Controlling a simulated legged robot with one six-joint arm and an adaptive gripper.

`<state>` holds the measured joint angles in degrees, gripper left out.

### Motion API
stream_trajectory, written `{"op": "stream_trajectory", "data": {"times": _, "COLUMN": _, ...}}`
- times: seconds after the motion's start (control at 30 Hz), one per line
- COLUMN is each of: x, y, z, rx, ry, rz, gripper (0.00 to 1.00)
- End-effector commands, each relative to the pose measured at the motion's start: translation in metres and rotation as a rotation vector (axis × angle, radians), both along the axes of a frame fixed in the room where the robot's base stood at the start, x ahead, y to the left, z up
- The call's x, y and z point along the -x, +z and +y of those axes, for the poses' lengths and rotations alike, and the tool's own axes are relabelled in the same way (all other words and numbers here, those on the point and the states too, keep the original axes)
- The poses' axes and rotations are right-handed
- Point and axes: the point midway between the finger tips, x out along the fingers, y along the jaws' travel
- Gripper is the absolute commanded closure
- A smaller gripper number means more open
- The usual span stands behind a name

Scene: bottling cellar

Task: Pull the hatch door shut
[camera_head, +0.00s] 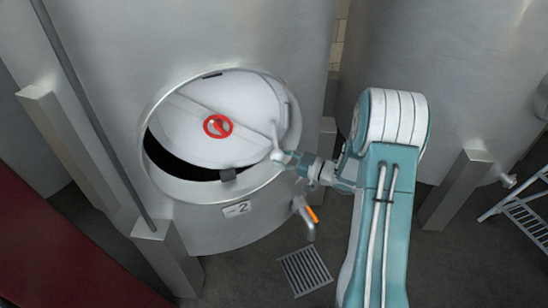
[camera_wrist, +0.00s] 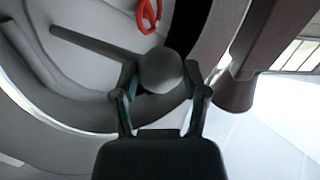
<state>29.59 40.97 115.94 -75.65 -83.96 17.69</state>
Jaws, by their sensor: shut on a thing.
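A handle bar with a ball end (camera_head: 277,155) sits at the door's right side. My gripper (camera_head: 284,157) is at the ball. In the wrist view the fingers (camera_wrist: 160,92) are closed around the ball knob (camera_wrist: 161,70), and the bar (camera_wrist: 95,43) runs from it toward the upper left. The far side of the ball is hidden.
A tap with an orange lever (camera_head: 309,212) juts out below the frame at the right. A label plate with a 2 (camera_head: 236,209) is under the hatch. Another steel tank (camera_head: 470,80) stands at the right. A floor drain grate (camera_head: 305,270) lies in front.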

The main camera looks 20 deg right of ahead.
Motion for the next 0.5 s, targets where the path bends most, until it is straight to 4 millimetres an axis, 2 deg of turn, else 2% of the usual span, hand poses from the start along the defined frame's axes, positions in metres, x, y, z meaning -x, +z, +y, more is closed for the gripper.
{"op": "stream_trajectory", "data": {"times": 0.03, "x": -0.004, "y": 0.003, "z": -0.011, "rx": 0.004, "ry": -0.005, "rz": -0.01, "gripper": 1.0}}
{"op": "stream_trajectory", "data": {"times": 0.5, "x": 0.006, "y": 0.003, "z": -0.036, "rx": 0.008, "ry": 0.158, "rz": -0.01, "gripper": 1.0}}
